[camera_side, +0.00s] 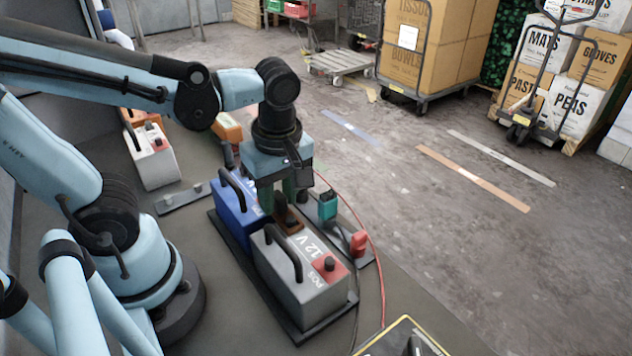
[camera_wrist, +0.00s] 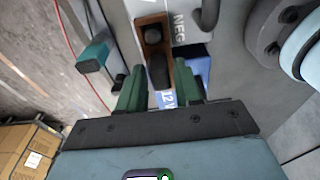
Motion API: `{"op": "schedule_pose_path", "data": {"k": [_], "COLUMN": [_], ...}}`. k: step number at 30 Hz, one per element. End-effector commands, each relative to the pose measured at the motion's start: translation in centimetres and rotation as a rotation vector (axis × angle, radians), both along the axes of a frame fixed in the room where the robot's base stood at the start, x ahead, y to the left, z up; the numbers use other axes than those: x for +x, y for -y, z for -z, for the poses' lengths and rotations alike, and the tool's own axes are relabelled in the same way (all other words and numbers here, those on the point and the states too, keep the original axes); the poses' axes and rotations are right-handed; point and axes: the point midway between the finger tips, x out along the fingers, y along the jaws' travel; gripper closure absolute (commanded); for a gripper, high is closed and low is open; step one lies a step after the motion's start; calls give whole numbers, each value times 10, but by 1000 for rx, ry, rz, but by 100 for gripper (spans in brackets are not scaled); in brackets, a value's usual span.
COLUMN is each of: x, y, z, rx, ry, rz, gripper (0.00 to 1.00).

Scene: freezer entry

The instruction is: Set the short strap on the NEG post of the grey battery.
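The grey battery (camera_side: 300,285) stands on a dark tray, with a red POS post (camera_side: 325,262) at its near end and a black carry handle. The short strap is a brown piece (camera_side: 291,220) at the battery's NEG end; it also shows in the wrist view (camera_wrist: 142,22). It appears to lie around the dark NEG post (camera_wrist: 152,36), beside the NEG lettering; full seating cannot be told. A black upright grip (camera_wrist: 158,72) stands at the strap's end. My gripper (camera_side: 289,190) has green fingers on either side of this grip, with a visible gap at the right finger.
A blue battery (camera_side: 232,215) stands close on the left. A teal clamp (camera_side: 327,206) and red clamp (camera_side: 358,243) with cables lie to the right. A white battery (camera_side: 153,165) and a grey bar (camera_side: 182,198) are farther back.

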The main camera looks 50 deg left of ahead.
Motion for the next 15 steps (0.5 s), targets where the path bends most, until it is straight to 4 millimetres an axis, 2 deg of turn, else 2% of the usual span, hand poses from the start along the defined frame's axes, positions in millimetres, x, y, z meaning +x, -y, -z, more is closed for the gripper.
{"op": "schedule_pose_path", "data": {"k": [1, 3, 4, 15], "x": [0, 0, 0, 0], "y": [0, 0, 0, 0], "z": [0, 0, 0, -3], "rx": [0, 0, 0, 0], "ry": [0, 0, 0, 0], "rz": [0, 0, 0, 0], "gripper": [58, 47, 45, 45]}}
